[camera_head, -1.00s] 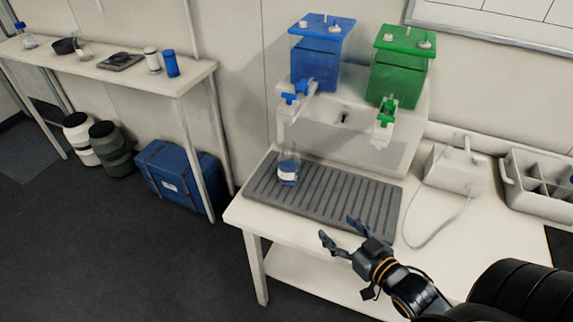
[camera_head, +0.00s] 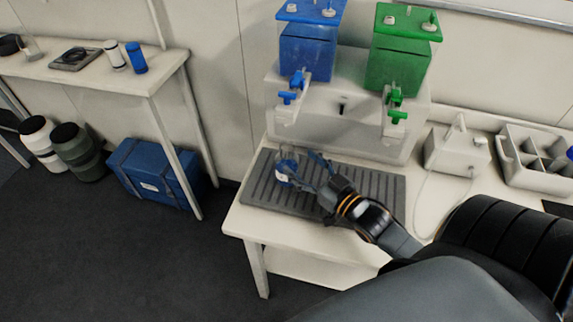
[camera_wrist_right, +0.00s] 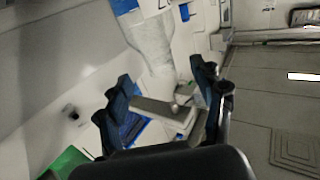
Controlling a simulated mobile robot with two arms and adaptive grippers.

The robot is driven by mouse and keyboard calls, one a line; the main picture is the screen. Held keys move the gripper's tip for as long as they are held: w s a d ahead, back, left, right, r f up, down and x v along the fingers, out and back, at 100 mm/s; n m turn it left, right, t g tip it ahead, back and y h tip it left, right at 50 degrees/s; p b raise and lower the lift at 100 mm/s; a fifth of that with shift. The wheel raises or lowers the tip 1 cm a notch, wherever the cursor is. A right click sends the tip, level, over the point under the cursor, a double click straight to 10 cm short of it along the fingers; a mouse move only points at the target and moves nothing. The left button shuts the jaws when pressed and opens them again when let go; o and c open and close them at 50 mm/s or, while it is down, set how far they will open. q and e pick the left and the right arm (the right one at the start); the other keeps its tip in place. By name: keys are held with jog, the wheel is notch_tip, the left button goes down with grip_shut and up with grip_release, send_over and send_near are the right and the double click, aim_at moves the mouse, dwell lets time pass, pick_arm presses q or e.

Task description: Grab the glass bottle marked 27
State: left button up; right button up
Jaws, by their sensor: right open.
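A small clear glass bottle with blue contents and a white label (camera_head: 285,168) stands upright on the grey ribbed drip tray (camera_head: 378,200), near its left end. The number on its label is too small to read. My right gripper (camera_head: 300,165) is open at the bottle's right side, with its fingers reaching toward it. One finger overlaps the bottle in the picture, and I cannot tell whether they touch. In the right wrist view the open fingers (camera_wrist_right: 158,92) show, but I cannot clearly pick out the bottle. My left gripper is not in view.
A blue tank (camera_head: 307,50) and a green tank (camera_head: 404,50) with taps stand above the tray. A white device with a cable (camera_head: 458,152) and a divided rack (camera_head: 535,160) are at the right. A second table (camera_head: 95,75) with labware is at the left.

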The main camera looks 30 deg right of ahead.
aim_at(292, 157)
jog(key=w+p, duration=0.1)
jog(key=w, duration=0.2)
jog(key=shift+a, duration=0.1)
jog(key=w, duration=0.3)
jog(key=shift+w+a+f+p, duration=0.15)
jog(key=shift+w+f+p, duration=0.05)
jog(key=shift+f+p, duration=0.15)
jog(key=shift+w, duration=0.15)
jog(key=c, duration=1.3)
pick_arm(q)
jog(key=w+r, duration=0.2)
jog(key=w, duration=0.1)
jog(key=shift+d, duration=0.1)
pick_arm(e)
grip_shut()
